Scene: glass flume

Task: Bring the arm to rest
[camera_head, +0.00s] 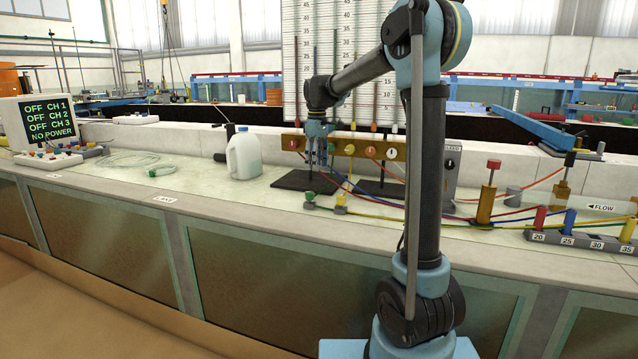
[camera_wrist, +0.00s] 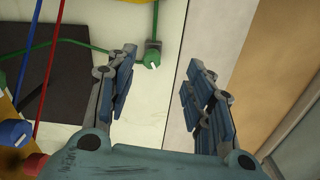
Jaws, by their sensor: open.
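My arm rises from its blue base, bends over at the top and reaches to the left over the bench. My gripper (camera_head: 318,160) points down above the bench top near the black plates. In the wrist view my gripper (camera_wrist: 158,95) has its two blue fingers wide apart, with nothing between them. Below it lie the pale bench top and the bench's front edge. A green plug (camera_wrist: 152,60) with a green cable sits just beyond the left finger.
A white jug (camera_head: 244,156) stands left of my gripper. A panel of coloured knobs (camera_head: 350,148) is behind it. A monitor (camera_head: 45,122) reads "NO POWER". A numbered socket block (camera_head: 580,238) and coloured cables lie to the right. Bare bench top (camera_head: 215,185) shows at front left.

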